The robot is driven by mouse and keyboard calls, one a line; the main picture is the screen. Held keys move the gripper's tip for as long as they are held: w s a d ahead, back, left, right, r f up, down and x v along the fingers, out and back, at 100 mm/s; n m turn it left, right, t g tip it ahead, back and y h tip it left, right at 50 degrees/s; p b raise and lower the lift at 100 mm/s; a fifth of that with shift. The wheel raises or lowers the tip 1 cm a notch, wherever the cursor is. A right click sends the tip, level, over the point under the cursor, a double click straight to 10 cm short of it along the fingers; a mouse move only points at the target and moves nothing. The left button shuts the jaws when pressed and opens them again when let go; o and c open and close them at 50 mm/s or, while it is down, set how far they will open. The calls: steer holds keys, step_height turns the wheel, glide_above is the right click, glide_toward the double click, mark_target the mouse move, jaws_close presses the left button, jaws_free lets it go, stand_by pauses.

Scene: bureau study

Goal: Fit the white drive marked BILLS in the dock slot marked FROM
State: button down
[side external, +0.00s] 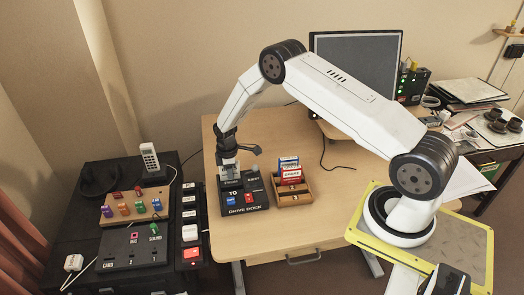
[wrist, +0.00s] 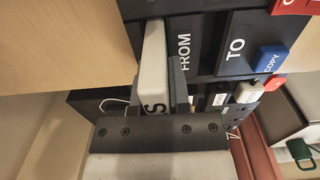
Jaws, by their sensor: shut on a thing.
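The white drive (wrist: 153,68) shows in the wrist view with a black letter S at its near end; the rest of its label is hidden. My gripper (side external: 230,178) is shut on it, with a dark finger along its side. The black drive dock (side external: 262,205) stands on the desk under my gripper. In the wrist view the drive is beside the FROM marking (wrist: 184,52), at that end of the dock (wrist: 210,28). I cannot tell how deep it sits in the slot. The TO marking (wrist: 235,50) is farther right.
A wooden box (side external: 293,199) with red, white and blue drives stands right of the dock. The dock has a blue COPY button (wrist: 270,60) and a red button (side external: 249,198). A black cabinet with a control panel (side external: 133,245) is at left. The desk front is clear.

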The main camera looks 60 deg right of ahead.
steer(key=shift+c, duration=1.3)
jaws_free()
steer(key=shift+r, duration=0.1)
steer(key=shift+r, duration=3.3)
steer(key=shift+r, duration=0.1)
